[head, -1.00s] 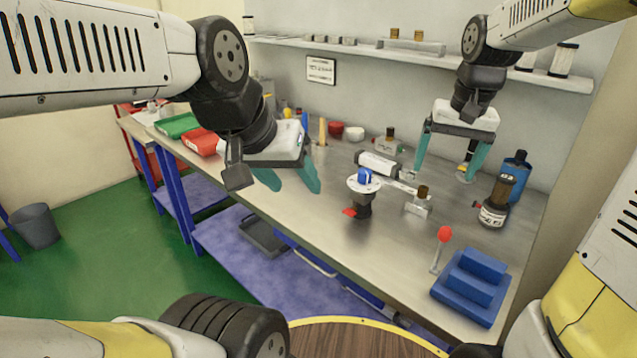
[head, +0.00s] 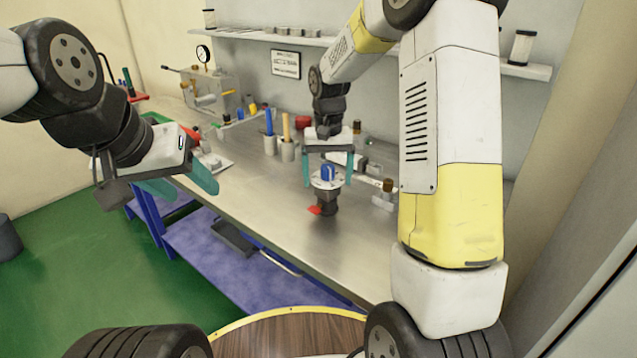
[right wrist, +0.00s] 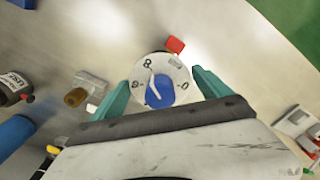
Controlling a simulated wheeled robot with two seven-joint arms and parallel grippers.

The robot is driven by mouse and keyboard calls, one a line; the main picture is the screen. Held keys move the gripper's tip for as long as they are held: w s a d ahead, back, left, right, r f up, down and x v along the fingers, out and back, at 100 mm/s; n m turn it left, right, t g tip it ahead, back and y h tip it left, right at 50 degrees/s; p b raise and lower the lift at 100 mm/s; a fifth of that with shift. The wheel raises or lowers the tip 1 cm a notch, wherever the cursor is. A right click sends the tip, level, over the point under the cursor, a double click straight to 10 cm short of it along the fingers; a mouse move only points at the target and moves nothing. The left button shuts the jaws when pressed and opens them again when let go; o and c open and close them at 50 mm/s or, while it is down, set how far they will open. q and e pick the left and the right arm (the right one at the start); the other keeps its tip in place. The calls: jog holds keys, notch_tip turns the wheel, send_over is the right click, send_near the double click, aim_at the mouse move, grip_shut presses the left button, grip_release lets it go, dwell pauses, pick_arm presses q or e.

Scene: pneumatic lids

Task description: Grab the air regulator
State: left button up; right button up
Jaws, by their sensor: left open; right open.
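The air regulator (head: 325,190) stands on the metal workbench, with a white round dial face, a blue knob on top, a dark body and a red part at its foot. In the right wrist view its dial (right wrist: 160,81) faces the camera between the teal fingers. My right gripper (head: 328,174) is open above and around the regulator's top, one finger on each side, and is not closed on it. The left gripper (head: 178,189) is open and empty, off the bench's front edge at the left.
The steel workbench (head: 262,205) is clear to the left of the regulator. Cups with tools (head: 287,150) stand behind. A small brown-capped fitting (right wrist: 75,97), a dark bottle (right wrist: 14,88) and a blue cylinder (right wrist: 14,136) lie near. My right arm hides the bench's right part.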

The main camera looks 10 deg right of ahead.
notch_tip(320, 180, down, 2)
jog(key=shift+f, duration=0.15)
jog(key=c, duration=1.5)
